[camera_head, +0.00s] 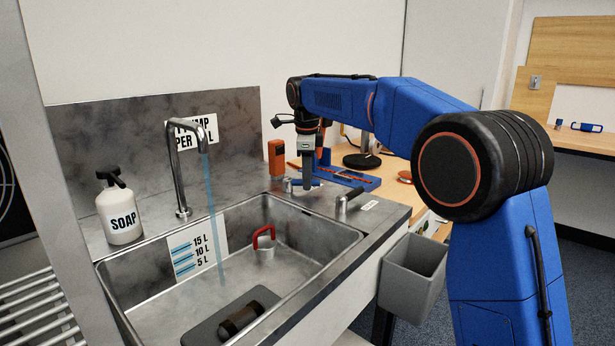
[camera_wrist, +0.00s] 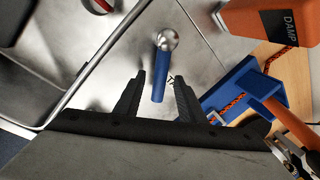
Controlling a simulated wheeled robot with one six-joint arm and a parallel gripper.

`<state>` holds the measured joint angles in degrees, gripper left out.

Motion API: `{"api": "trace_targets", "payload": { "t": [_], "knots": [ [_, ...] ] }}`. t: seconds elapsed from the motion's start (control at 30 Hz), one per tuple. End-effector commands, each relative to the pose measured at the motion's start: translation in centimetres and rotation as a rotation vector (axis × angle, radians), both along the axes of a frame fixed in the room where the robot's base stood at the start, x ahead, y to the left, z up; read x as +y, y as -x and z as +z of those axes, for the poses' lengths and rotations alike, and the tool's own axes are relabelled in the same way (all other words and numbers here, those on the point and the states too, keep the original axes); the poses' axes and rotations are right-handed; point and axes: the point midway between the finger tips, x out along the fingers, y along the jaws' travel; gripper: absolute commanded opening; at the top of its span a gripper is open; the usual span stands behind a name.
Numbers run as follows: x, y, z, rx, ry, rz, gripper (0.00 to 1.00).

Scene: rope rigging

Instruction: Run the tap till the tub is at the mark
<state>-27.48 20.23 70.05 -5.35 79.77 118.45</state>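The tap (camera_head: 180,170) stands at the back of the steel tub (camera_head: 325,245), and a blue stream of water (camera_head: 211,205) runs from its spout into the tub. A scale with marks at 15 L, 10 L and 5 L (camera_head: 197,252) is on the tub's inner wall. I cannot make out the water level. My gripper (camera_head: 306,180) is over the counter behind the tub's right end. In the wrist view my gripper (camera_wrist: 159,82) is open, with a blue lever with a silver ball end (camera_wrist: 161,70) between and beyond its fingertips, not clearly touched.
A plug with a red handle (camera_head: 264,243) and a dark cylinder (camera_head: 238,318) are in the tub. A soap bottle (camera_head: 120,210) stands left of the tap. A second lever (camera_head: 350,197), an orange damp meter (camera_head: 277,157) and a grey bin (camera_head: 412,272) are near. A sign (camera_head: 197,130) is partly hidden.

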Motion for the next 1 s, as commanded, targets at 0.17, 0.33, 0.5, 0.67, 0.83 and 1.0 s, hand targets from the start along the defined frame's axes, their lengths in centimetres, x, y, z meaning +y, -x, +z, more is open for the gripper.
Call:
{"api": "trace_targets", "payload": {
  "t": [0.17, 0.33, 0.5, 0.67, 0.83, 1.0],
  "knots": [
    [0.0, 0.0, 0.0, 0.0, 0.0, 0.0, 0.36],
    [0.0, 0.0, 0.3, 0.0, 0.0, 0.0, 0.36],
    [0.0, 0.4, 2.2, -0.002, -0.001, 0.0, 0.36],
    [0.1, 1.0, 5.2, -0.002, -0.002, 0.0, 0.36],
    [0.1, 1.6, 8.5, -0.002, -0.002, 0.0, 0.36],
    [0.0, 2.3, 11.9, -0.003, -0.002, 0.0, 0.36]
  ]
}}
